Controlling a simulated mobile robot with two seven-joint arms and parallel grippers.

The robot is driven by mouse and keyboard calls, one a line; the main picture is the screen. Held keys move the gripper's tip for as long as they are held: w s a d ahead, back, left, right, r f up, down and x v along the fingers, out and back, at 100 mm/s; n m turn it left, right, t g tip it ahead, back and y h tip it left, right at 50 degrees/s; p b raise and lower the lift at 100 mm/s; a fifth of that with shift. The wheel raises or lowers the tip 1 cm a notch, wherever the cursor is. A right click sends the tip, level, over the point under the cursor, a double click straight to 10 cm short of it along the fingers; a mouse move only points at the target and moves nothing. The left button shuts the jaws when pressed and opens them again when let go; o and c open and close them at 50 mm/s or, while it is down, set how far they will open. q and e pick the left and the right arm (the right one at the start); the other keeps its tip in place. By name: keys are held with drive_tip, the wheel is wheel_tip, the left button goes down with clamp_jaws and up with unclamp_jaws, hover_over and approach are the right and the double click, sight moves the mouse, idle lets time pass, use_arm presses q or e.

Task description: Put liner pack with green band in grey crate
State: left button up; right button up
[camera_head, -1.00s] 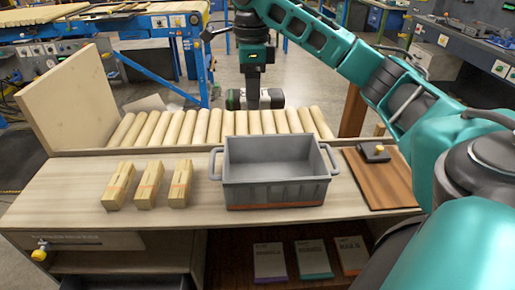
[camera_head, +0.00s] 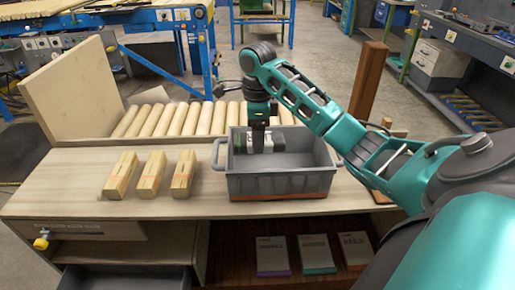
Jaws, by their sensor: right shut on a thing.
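The grey crate (camera_head: 284,186) stands on the workbench, with an orange strip along its lower front. My right gripper (camera_head: 259,146) points down inside the left part of the crate opening. My left gripper is not in view.
Several wooden rollers (camera_head: 178,119) lie behind the crate. Three wooden blocks (camera_head: 150,175) stand to its left. A lower shelf holds three flat packs with purple (camera_head: 272,255), teal (camera_head: 317,253) and orange (camera_head: 356,250) bands. A wooden post (camera_head: 367,85) rises at the back right.

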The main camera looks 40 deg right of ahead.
wheel_tip(320, 180, down, 4)
drive_tip(key=shift+r, duration=0.15)
drive_tip(key=shift+f+p, duration=0.5)
drive_tip(key=o, duration=1.1)
